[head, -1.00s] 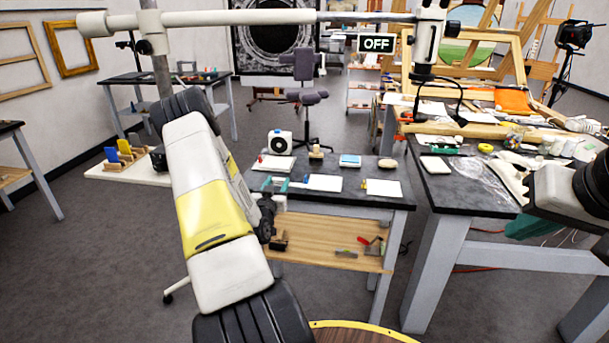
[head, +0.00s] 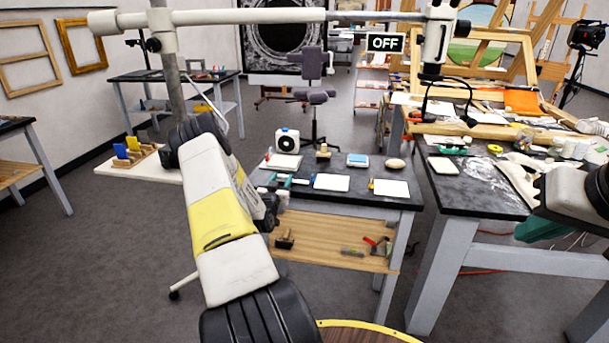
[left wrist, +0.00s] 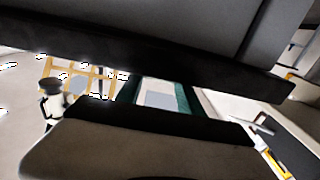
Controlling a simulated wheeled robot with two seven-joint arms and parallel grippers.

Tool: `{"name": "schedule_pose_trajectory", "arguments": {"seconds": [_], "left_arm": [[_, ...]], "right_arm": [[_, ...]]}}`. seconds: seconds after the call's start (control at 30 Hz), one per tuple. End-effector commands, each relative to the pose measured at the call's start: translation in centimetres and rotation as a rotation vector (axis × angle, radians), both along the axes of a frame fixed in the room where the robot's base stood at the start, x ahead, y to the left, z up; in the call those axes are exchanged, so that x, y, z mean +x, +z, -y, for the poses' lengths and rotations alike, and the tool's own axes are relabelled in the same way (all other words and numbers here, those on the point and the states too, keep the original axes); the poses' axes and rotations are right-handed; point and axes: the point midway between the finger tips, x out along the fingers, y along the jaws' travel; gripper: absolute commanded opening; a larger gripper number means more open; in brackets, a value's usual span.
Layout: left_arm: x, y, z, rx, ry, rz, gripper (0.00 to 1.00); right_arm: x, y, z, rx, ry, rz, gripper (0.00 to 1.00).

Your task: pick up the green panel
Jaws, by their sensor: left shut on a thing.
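In the left wrist view, the two dark jaws of my left gripper (left wrist: 160,96) lie across the picture, above and below. Between them shows a dark green piece (left wrist: 184,98) with a pale middle, which I take to be the green panel; the jaws are shut on it and hide most of it. In the head view, my left arm's white and yellow link stands in front of the small table, and the jaws and the panel cannot be made out. My right arm shows only in part at the right edge, and its gripper is out of sight.
The small black-topped table (head: 325,200) holds white sheets and small items, with tools on its wooden shelf (head: 330,245). A cluttered workbench (head: 480,203) stands to the right. A lamp arm (head: 260,17) crosses above. Grey floor (head: 80,270) is free at left.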

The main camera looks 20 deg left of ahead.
Motion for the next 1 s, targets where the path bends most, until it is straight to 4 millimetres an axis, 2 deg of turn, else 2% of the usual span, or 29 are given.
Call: {"name": "schedule_pose_trajectory", "arguments": {"seconds": [0.17, 0.2, 0.27, 0.3, 0.67, 0.77, 1.0], "left_arm": [[0.0, -0.4, 0.0, -0.001, 0.000, -0.001, 0.06], [0.0, -0.3, 0.0, 0.000, 0.001, 0.000, 0.52], [0.0, -0.3, 0.0, 0.000, 0.001, -0.001, 0.64], [0.0, -0.3, 0.0, 0.000, 0.001, 0.000, 0.66], [-0.1, 0.1, 0.0, 0.000, 0.001, 0.000, 0.66], [-1.3, 0.0, 0.3, -0.001, 0.001, -0.003, 0.66], [-6.3, -0.1, 1.5, -0.003, 0.001, -0.002, 0.66]], "right_arm": [[0.0, 0.0, 0.0, 0.000, 0.000, 0.000, 0.00], [0.0, 0.0, 0.0, 0.000, 0.000, 0.000, 0.00], [0.0, 0.0, 0.0, 0.000, 0.000, 0.000, 0.00], [0.0, 0.0, 0.0, 0.000, 0.000, 0.000, 0.00], [0.0, 0.0, 0.0, 0.000, 0.000, 0.000, 0.00], [0.0, 0.0, 0.0, 0.000, 0.000, 0.000, 0.00], [0.0, 0.0, 0.0, 0.000, 0.000, 0.000, 0.00]]}}
